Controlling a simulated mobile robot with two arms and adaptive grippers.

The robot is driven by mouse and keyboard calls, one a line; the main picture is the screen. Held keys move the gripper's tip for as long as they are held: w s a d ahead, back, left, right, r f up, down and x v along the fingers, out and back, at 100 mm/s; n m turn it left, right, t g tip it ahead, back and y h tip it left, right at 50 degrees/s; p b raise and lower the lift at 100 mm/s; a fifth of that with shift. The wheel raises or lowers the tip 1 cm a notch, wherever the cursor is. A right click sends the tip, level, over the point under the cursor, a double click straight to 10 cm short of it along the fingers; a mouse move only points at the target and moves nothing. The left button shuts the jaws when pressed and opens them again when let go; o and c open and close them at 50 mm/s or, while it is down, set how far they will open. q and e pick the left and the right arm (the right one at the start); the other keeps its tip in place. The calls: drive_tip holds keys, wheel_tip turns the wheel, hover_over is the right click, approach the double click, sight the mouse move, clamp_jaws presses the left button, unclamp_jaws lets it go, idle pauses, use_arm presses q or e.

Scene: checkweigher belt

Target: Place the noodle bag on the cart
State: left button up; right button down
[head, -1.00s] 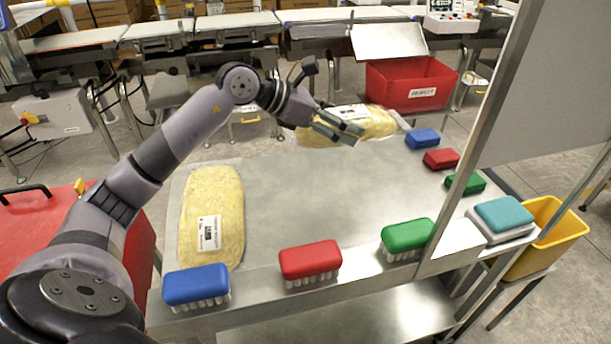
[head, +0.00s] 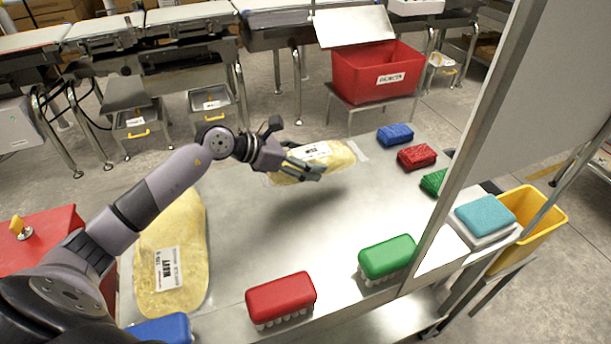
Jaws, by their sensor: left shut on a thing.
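A yellow noodle bag (head: 338,155) with a white label is at the far edge of the steel cart top (head: 270,220). My left gripper (head: 308,169) is shut on its near side, and the fingers cover part of it. I cannot tell whether this bag touches the cart top or hangs just above it. A second yellow noodle bag (head: 182,240) lies flat at the cart's left side, partly behind my left arm. My right gripper is not in view.
Blue, red and green brushes (head: 417,156) line the cart's right edge; more brushes (head: 281,299) line the near edge. A red rejects bin (head: 375,75) stands beyond the cart. An upright panel (head: 540,90) rises at right. The cart's middle is clear.

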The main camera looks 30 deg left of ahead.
use_arm(q)
drive_tip(key=shift+f, duration=0.7)
wheel_tip(320, 180, down, 3)
drive_tip(key=shift+f, duration=0.65)
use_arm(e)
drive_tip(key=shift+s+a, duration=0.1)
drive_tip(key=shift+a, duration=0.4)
use_arm(q)
drive_tip(key=shift+f, duration=0.2)
drive_tip(key=o, duration=1.7)
drive_tip(key=shift+c, duration=0.2)
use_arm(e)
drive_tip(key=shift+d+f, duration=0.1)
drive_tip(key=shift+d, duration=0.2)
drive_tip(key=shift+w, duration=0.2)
